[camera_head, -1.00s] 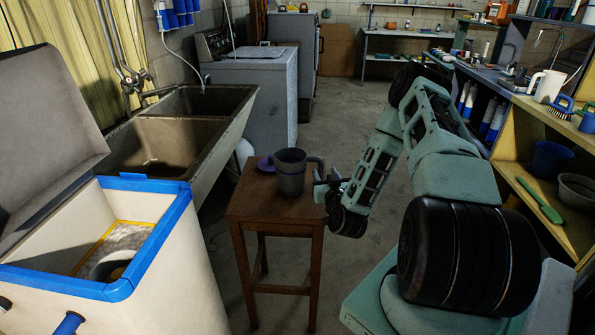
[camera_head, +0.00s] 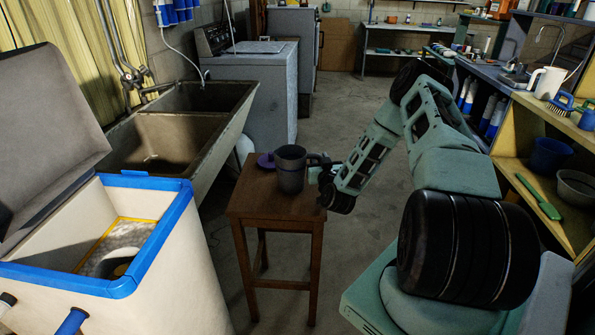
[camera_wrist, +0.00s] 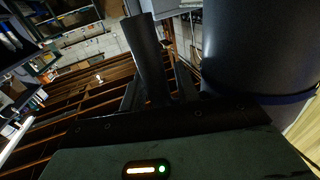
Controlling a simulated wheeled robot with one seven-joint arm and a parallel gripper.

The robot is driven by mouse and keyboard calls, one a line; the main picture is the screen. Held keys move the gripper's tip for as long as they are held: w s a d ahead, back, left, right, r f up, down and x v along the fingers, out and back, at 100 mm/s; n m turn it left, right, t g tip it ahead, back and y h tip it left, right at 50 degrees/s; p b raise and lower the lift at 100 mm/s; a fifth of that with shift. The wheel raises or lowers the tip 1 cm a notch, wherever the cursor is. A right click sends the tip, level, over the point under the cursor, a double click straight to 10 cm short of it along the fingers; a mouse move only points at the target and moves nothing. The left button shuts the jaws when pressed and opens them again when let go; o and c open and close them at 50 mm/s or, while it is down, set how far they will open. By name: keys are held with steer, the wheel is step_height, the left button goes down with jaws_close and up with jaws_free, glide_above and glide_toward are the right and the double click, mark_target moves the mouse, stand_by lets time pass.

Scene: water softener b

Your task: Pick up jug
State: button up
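The jug (camera_head: 291,172) is a dark grey cylinder with a dark band and stands upright on a small wooden stool. Its handle (camera_head: 316,160) points right, toward my gripper. My gripper (camera_head: 318,174) is at the handle, on the right side of the jug. In the wrist view, the jug's body (camera_wrist: 255,50) fills the upper right. The handle (camera_wrist: 147,50) rises as a dark bar between my dark fingers (camera_wrist: 158,88). The fingers look open around it, though contact is hard to judge in the dark.
The stool's wooden top (camera_head: 250,197) also carries a purple lid-like thing (camera_head: 266,161) left of the jug. An open cream tank with a blue rim (camera_head: 135,284) stands at the left. A sink (camera_head: 172,135) lies behind. Shelves (camera_head: 548,205) stand at the right.

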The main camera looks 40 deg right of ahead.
jaws_close()
steer(key=shift+r, duration=0.1)
steer(key=shift+r, duration=0.1)
